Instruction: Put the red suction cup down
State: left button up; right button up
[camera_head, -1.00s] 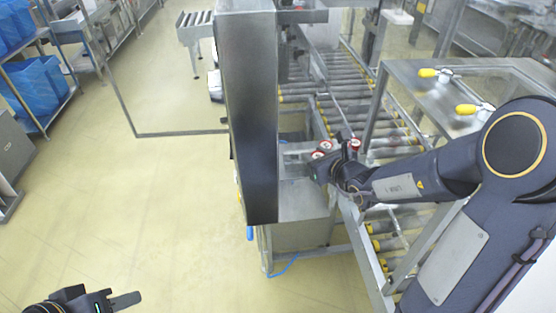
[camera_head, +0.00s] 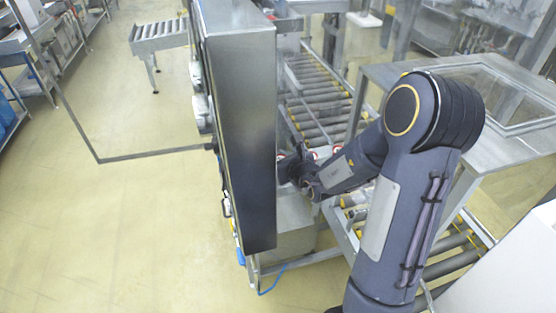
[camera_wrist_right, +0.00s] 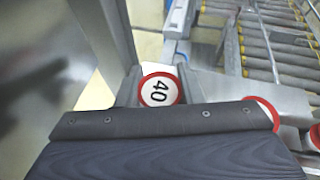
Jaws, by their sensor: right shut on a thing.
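The red suction cup (camera_wrist_right: 160,90) shows in the right wrist view as a white disc with a red rim and the number 40. My right gripper (camera_wrist_right: 158,84) has a grey finger on each side of it and is shut on it. In the head view my right gripper (camera_head: 293,170) is beside the tall grey machine column, partly hidden by its own wrist. Whether the cup touches a surface below is hidden. My left gripper is out of view.
Two more red-rimmed discs, one (camera_wrist_right: 262,112) partly hidden, lie to the right in the wrist view. The tall metal column (camera_head: 240,130) stands close left of my right gripper. A roller conveyor (camera_head: 318,90) runs behind. A metal-framed table (camera_head: 400,72) stands right. Open floor lies left.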

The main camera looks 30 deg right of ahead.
jog(key=shift+f, duration=0.25)
jog(key=shift+f+b, duration=0.35)
jog(key=shift+f, duration=0.05)
jog(key=o, duration=1)
jog(key=shift+r, duration=0.1)
jog(key=shift+s+r+p, duration=0.15)
jog(key=shift+r+p, duration=0.25)
jog(key=shift+r, duration=0.05)
jog(key=v, duration=1.1)
jog(key=shift+s+b, duration=0.4)
